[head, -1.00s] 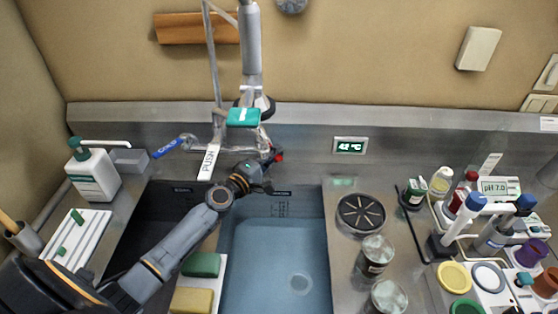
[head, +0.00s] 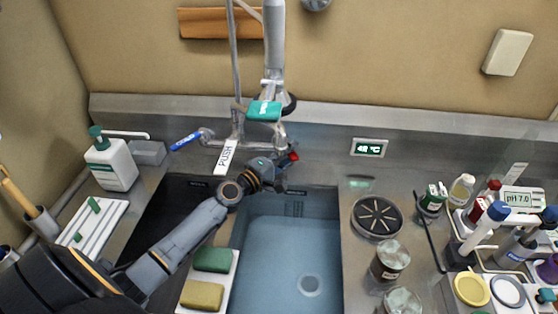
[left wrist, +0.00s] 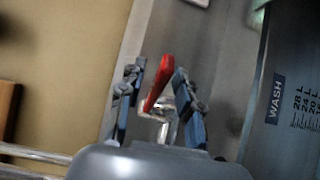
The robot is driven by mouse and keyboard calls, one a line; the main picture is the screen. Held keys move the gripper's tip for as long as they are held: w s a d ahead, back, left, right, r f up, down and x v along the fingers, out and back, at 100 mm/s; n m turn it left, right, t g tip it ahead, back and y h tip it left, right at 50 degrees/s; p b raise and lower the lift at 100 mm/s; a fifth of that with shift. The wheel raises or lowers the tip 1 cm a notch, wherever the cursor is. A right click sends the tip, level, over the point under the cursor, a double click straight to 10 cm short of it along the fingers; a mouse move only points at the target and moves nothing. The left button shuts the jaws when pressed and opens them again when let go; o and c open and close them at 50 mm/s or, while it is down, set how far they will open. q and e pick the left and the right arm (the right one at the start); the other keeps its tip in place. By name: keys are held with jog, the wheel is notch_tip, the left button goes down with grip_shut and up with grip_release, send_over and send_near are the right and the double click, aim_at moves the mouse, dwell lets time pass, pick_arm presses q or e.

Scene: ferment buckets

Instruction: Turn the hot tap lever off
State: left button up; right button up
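The red hot tap lever (head: 293,156) sticks out at the right side of the tap body, above the sink's back edge. In the left wrist view the red lever (left wrist: 159,82) stands tilted between my two fingers, with a gap on each side. My left gripper (head: 280,172) is open and reaches up to the lever from below; it also shows in the left wrist view (left wrist: 158,98). I cannot tell if a finger touches the lever. My right gripper is not in view.
The blue cold lever (head: 186,141) and a PUSH tag (head: 226,157) are left of my gripper. The wash basin (head: 255,265) holds water. A temperature display (head: 369,147) sits on the back ledge. Jars (head: 390,262) and a bottle rack crowd the right side.

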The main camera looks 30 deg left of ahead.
pick_arm(q)
jog(key=v, duration=1.1)
jog(key=shift+s, duration=0.25)
